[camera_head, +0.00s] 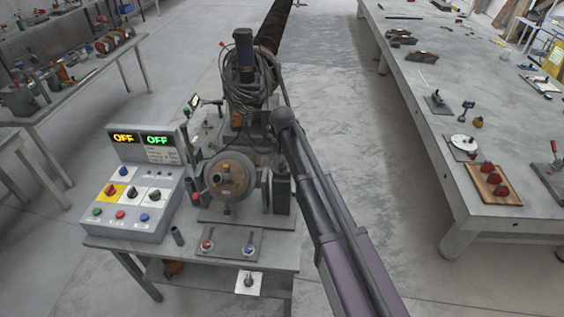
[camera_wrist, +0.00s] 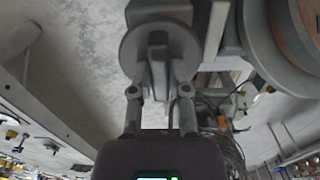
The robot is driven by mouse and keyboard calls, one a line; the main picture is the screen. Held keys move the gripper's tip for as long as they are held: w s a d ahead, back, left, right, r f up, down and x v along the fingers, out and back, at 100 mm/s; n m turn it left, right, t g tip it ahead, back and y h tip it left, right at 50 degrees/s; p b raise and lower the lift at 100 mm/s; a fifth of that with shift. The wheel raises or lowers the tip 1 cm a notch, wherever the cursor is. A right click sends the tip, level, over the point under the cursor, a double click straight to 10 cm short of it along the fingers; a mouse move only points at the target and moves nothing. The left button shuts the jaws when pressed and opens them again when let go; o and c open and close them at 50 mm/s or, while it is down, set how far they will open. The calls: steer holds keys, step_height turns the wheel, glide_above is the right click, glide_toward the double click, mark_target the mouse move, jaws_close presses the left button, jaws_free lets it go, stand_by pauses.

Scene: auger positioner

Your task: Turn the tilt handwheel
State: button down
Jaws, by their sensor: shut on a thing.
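In the wrist view, my gripper (camera_wrist: 161,72) is shut on a flat grey bar that stands out from the face of a round grey disc, which I take to be the tilt handwheel (camera_wrist: 131,49). One finger is on each side of the bar, and the disc lies just behind the fingertips. In the head view, my arm reaches from the lower right to the right side of the positioner (camera_head: 228,178). My gripper and the held wheel cannot be made out there.
A control box (camera_head: 137,190) with two lit OFF displays stands left of the positioner. A hose-wrapped motor (camera_head: 244,62) rises behind it. A large grey wheel (camera_wrist: 286,45) sits close on the right in the wrist view. A long workbench (camera_head: 420,105) is at right, with clear floor between.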

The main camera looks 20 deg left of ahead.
steer(key=shift+n, duration=0.4)
